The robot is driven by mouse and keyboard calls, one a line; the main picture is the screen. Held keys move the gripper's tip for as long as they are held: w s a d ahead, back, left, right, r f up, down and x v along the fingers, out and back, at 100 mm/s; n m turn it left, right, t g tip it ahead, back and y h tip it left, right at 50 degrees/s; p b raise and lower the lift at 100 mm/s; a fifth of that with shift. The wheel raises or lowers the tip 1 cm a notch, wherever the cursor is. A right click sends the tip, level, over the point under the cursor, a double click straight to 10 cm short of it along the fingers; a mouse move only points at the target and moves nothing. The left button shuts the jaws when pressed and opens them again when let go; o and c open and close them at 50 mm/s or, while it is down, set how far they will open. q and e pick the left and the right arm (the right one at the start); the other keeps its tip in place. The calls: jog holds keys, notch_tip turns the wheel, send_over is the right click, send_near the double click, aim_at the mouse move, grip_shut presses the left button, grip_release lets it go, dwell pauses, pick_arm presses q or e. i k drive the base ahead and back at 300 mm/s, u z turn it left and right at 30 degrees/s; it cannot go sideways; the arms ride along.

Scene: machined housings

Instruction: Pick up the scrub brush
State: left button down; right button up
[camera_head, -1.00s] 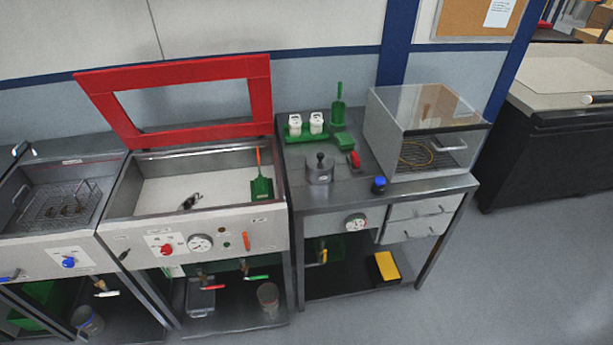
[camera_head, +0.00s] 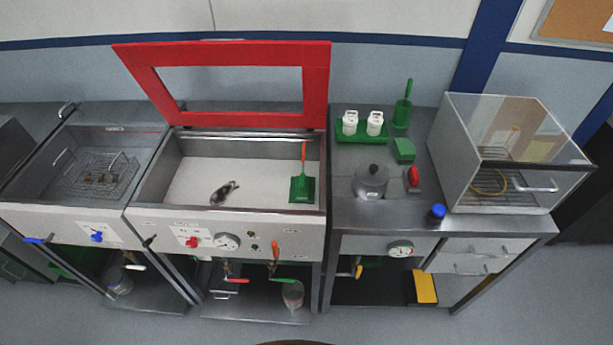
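No item is plainly a scrub brush at this size. On the steel bench (camera_head: 350,215) right of the open basin, a small red-topped piece (camera_head: 413,177) lies in front of a green block (camera_head: 404,149); either could be a brush. Behind them a green long-handled tool (camera_head: 402,108) stands upright, its lower end looking like a cup or holder. A green flat-bladed tool with an orange handle (camera_head: 302,187) leans in the basin at its right end. Neither of my grippers shows in the view.
A clear-topped box (camera_head: 510,165) stands on the right of the bench. A green tray with two white bottles (camera_head: 362,132), a round metal pot (camera_head: 371,181) and a blue-capped jar (camera_head: 436,214) share the top. The basin's red-framed lid (camera_head: 320,85) stands raised. Floor is open in front.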

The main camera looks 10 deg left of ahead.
aim_at(301, 185)
jog(key=u, duration=0.4)
jog(key=i, duration=0.6)
jog(key=u, duration=0.65)
